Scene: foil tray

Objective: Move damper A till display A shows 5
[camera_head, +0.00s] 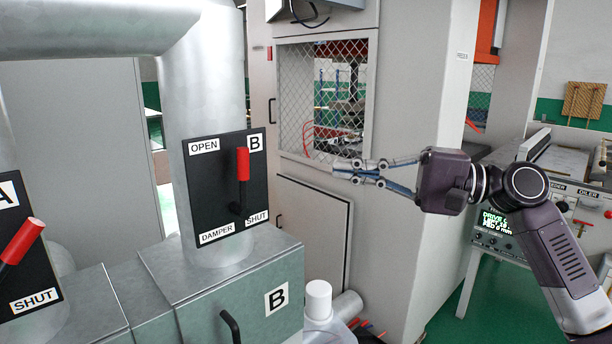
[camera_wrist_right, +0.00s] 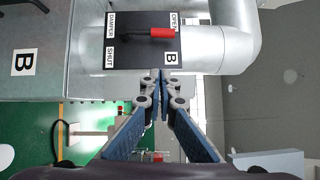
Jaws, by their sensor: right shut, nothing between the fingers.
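Damper A's red handle (camera_head: 22,240) sticks out up and to the right from its black plate (camera_head: 36,275) at the left edge of the head view. The plate shows "A" at the top and "SHUT" at the bottom, and is partly cut off. Display A cannot be made out in either view. My right gripper (camera_head: 338,168) is shut and empty, pointing left, in front of the mesh cabinet and to the right of damper B. It also shows shut in the right wrist view (camera_wrist_right: 162,80). My left gripper is not in view.
Damper B's plate (camera_head: 226,215) has a red handle (camera_head: 243,165) standing upright; both also show in the right wrist view. Grey duct boxes (camera_head: 220,290) stand below. A white-capped bottle (camera_head: 318,300) stands low beside them. A mesh-windowed cabinet (camera_head: 400,240) lies behind my right gripper.

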